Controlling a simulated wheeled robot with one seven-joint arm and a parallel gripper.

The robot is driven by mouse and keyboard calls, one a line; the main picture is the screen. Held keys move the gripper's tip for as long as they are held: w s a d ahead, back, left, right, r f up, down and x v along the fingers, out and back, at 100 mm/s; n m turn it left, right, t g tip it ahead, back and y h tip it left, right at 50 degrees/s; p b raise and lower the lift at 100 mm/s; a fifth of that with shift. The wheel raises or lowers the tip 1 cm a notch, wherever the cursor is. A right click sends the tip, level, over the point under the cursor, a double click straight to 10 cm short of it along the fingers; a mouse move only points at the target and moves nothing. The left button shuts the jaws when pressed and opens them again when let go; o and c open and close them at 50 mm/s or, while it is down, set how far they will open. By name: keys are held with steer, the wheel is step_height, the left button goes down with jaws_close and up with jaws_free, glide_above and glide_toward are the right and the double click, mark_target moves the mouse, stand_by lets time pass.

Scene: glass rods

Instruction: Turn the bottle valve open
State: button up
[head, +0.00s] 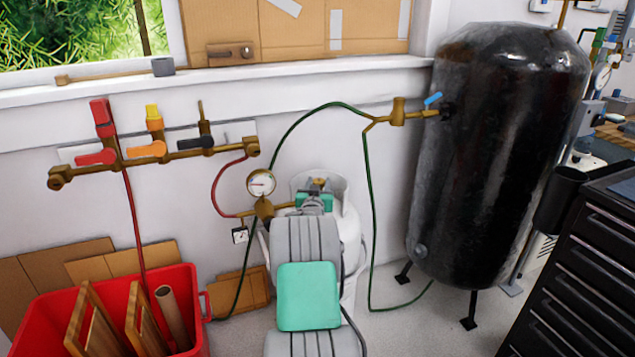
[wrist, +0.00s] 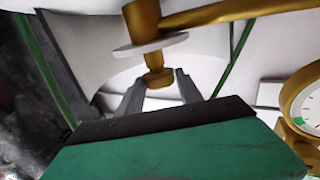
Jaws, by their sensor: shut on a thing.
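The white gas bottle (head: 349,225) stands upright on the floor against the wall, mostly hidden behind my arm in the head view. Its brass valve (head: 318,184) shows at the top, just beyond my gripper (head: 316,192). In the wrist view the brass valve knob (wrist: 158,79) sits between the two grey fingers of my gripper (wrist: 157,84), which is shut on it. A round white disc (wrist: 150,46) and a brass body (wrist: 141,18) lie just beyond the knob. The exact finger contact is small and partly hidden.
A pressure gauge (head: 261,183) on brass fittings is close left of the bottle; green hoses (head: 369,210) run beside it. A black tank (head: 490,150) stands right. A red crate (head: 190,310) and a manifold with colored valves (head: 155,148) are left.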

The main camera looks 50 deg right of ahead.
steer(key=n+t, duration=0.1)
steer(key=t+y+b, duration=0.1)
steer(key=n+t+y+b, duration=0.1)
steer(key=shift+s+d+f+n, duration=0.3)
steer(key=shift+s+d+f, duration=0.05)
steer(key=shift+s+f, duration=0.05)
steer(key=n+t+y+b, duration=0.1)
steer(key=y+b, duration=0.1)
steer(key=n+t+y+b, duration=0.1)
steer(key=y+b, duration=0.1)
steer(key=shift+s+d+n+t+b, duration=0.1)
steer(key=shift+d+n+t+b, duration=0.05)
steer(key=shift+n+t+b, duration=0.25)
steer(key=shift+d+r+n+t+y+b, duration=0.15)
steer(key=shift+n+t+y+b, duration=0.25)
steer(key=shift+n+y, duration=0.65)
steer(key=shift+r+n+t+y+b, duration=0.2)
steer(key=shift+n+t+y, duration=0.45)
steer(key=shift+y, duration=0.7)
steer(key=shift+n+y, duration=0.3)
steer(key=shift+y, duration=0.2)
steer(key=o, duration=1.4)
